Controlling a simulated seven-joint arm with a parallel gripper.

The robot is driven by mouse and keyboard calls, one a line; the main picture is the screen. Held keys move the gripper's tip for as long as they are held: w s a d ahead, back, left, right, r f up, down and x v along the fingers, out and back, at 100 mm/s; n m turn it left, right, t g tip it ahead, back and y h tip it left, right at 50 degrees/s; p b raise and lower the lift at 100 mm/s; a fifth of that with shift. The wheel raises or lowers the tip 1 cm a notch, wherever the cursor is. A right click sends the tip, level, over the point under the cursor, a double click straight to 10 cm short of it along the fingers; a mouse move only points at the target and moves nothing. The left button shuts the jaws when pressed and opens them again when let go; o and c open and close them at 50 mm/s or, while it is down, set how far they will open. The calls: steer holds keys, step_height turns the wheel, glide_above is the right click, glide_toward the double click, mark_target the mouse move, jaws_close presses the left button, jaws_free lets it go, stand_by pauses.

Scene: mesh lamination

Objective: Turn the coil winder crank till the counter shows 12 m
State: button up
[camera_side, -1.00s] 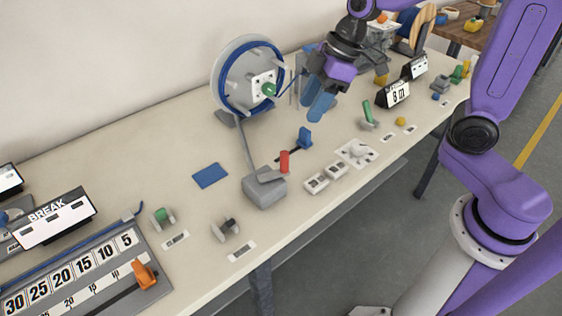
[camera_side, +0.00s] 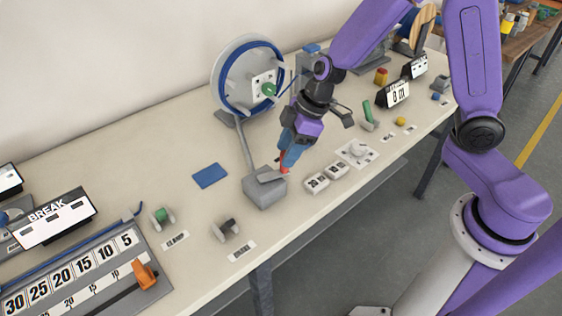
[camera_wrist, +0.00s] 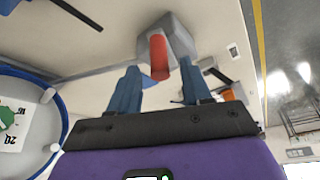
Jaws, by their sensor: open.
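The crank is a grey box (camera_side: 264,191) with a flat arm and an upright red handle (camera_side: 283,163), near the front edge of the bench. My gripper (camera_side: 287,150) is over the handle with its blue fingers pointing down, partly hiding it. In the wrist view the red handle (camera_wrist: 158,57) stands between the two open fingers (camera_wrist: 159,72), with a gap on each side. The counter (camera_side: 397,94) is a dark-framed sign at the right that appears to read 8 m. The winder's wheel (camera_side: 247,75), with a blue coil, stands behind the crank.
A blue pad (camera_side: 210,175) lies left of the crank box. White label blocks (camera_side: 317,183) sit close to its right. A green-handled lever (camera_side: 368,115) stands farther right. A BREAK sign (camera_side: 55,218) and a numbered scale (camera_side: 75,272) fill the left end.

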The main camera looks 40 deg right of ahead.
mark_target(281, 171)
steer(key=shift+x, duration=2.25)
jaws_close()
